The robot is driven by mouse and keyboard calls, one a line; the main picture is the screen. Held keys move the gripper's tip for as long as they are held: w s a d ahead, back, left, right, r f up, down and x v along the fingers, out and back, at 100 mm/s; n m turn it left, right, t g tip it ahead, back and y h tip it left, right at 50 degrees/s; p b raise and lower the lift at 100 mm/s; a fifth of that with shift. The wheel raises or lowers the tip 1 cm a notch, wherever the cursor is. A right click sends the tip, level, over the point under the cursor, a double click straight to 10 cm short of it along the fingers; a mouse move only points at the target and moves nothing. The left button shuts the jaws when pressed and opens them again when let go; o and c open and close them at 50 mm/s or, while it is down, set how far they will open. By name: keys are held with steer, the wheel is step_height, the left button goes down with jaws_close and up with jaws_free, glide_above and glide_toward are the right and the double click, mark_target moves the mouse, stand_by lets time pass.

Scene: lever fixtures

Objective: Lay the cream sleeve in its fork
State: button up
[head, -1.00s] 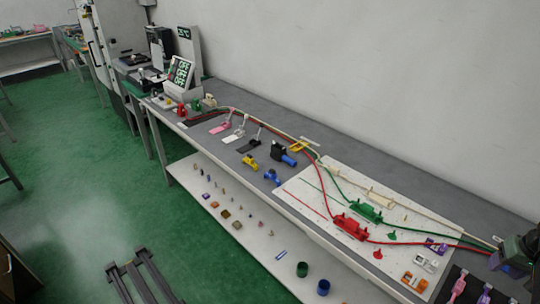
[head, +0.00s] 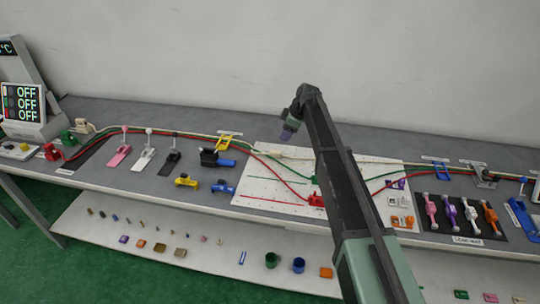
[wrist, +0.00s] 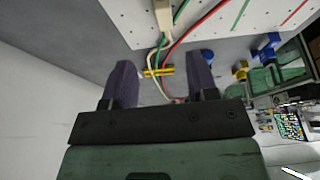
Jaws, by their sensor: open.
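The cream sleeve (wrist: 163,16) shows at the top of the wrist view as a cream block on a cream cable, near the edge of the white board. In the head view my arm and gripper hide part of the cream line across the board. My gripper (head: 287,134) has its purple fingers above the back of the bench, near the board's left end. In the wrist view my gripper (wrist: 160,68) is open and empty, apart from the sleeve. A yellow forked bracket (head: 229,142) stands left of the board, by the cables. I cannot tell which fork is the sleeve's.
The white board (head: 262,187) carries green and red cables, with a red block (head: 317,200) partly behind my arm. A black clamp-like fixture (head: 212,158) stands left of the board. A blue bracket (head: 436,164) stands to the right. The wall rises behind the bench.

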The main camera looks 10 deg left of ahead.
mark_target(275, 151)
steer(key=b+x, duration=0.4)
steer(key=x, duration=0.1)
steer(key=shift+d+f+b, duration=0.1)
steer(key=shift+f+b, duration=0.2)
steer(key=shift+f, duration=0.1)
steer(key=shift+a, duration=0.2)
steer(key=b+x, duration=0.5)
steer(key=shift+s+d+f, duration=0.1)
steer(key=shift+s+f, duration=0.1)
steer(key=shift+s, duration=0.15)
steer(key=shift+r, duration=0.25)
jaws_close()
steer(key=shift+r+p, duration=0.1)
steer(key=shift+p, duration=0.2)
